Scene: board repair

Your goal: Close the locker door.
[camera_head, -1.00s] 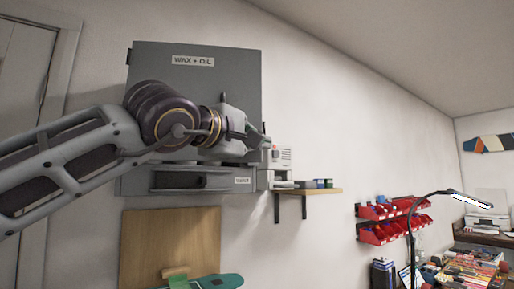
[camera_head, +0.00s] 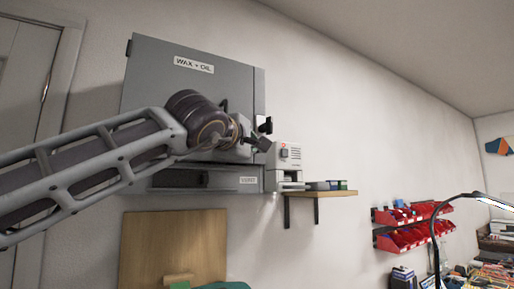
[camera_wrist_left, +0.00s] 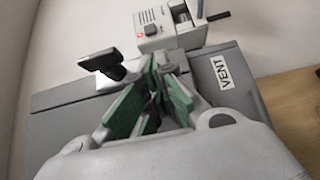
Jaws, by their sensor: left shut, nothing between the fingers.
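The grey locker door (camera_head: 150,75), labelled WAX + OIL, is on the wall at upper left. It stands close to the locker body, and a narrow strip of the body (camera_head: 259,88) shows past its right edge. I cannot tell whether it is fully shut. A black handle (camera_head: 265,126) is at the right edge; it also shows in the left wrist view (camera_wrist_left: 103,62). My left gripper (camera_head: 263,145) is shut and empty, in front of the door's lower right part, just below the handle. Its green-padded fingers (camera_wrist_left: 152,80) show in the wrist view. My right gripper is not in view.
A white machine (camera_head: 288,160) stands on a wooden shelf (camera_head: 325,193) just right of the locker. A wooden board (camera_head: 195,240) is below. Red bins (camera_head: 405,238) hang farther right.

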